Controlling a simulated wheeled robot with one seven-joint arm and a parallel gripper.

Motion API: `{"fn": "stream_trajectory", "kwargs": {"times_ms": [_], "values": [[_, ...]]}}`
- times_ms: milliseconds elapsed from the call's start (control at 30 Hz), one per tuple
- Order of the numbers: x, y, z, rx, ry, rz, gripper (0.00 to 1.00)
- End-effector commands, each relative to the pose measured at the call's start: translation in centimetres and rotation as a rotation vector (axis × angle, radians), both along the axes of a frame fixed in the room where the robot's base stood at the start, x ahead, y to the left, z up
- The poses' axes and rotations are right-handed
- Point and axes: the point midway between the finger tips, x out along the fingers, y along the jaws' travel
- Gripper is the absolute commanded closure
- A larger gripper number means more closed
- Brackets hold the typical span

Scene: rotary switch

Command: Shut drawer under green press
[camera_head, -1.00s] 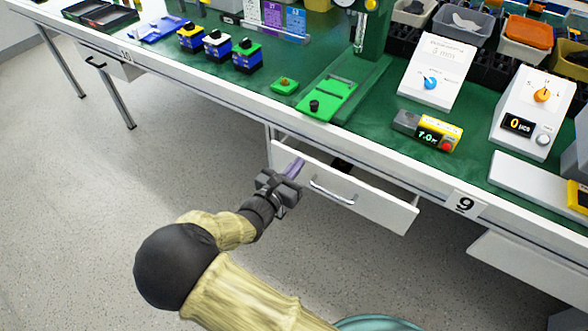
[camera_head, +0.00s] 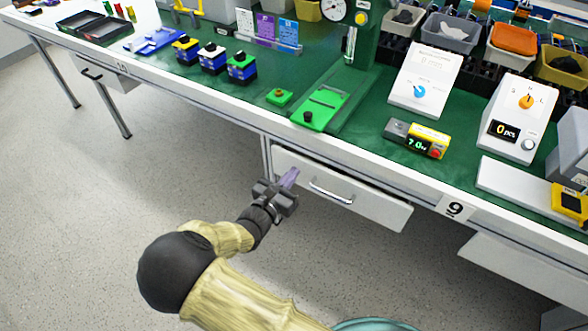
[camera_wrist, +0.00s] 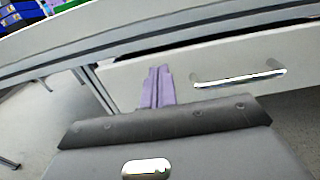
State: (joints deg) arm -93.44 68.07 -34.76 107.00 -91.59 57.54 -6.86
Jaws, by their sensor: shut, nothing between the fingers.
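The drawer (camera_head: 375,206) is a white front with a silver bar handle (camera_head: 331,193), under the bench edge below the green press (camera_head: 369,50). It stands slightly open, with a dark gap along its top edge. My gripper (camera_head: 291,176) is shut and empty, its purple fingers in front of the left part of the drawer front, left of the handle. In the wrist view the fingers (camera_wrist: 158,85) overlap the drawer front (camera_wrist: 130,80), with the handle (camera_wrist: 240,78) to their right. I cannot tell whether the fingertips touch the front.
The white bench edge (camera_head: 230,100) runs above the drawer. Another drawer (camera_head: 512,272) hangs at lower right, and one with a dark handle (camera_head: 92,74) is at far left. The floor (camera_head: 90,220) left of my arm is clear.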

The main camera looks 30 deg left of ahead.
Motion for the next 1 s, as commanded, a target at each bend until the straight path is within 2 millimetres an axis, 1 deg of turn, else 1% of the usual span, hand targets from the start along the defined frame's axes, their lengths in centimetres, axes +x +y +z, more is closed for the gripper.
{"fn": "stream_trajectory", "kwargs": {"times_ms": [33, 67, 100, 400, 500, 600, 700, 1000], "values": [[-0.7, 0.0, 0.4, -0.002, 0.001, 0.000, 1.00], [-1.1, 0.0, 0.4, -0.002, 0.000, -0.001, 1.00], [-2.0, 0.2, 0.2, -0.001, 0.001, 0.001, 1.00], [-7.7, 0.5, 0.2, -0.001, 0.001, -0.005, 1.00], [-9.2, 0.6, 0.1, 0.000, 0.000, -0.006, 1.00], [-10.1, 0.7, 0.1, 0.000, 0.000, -0.007, 1.00], [-10.4, 0.6, 0.1, 0.001, -0.001, -0.009, 1.00], [-10.4, 0.6, 0.0, -0.005, 0.000, -0.009, 1.00]]}}
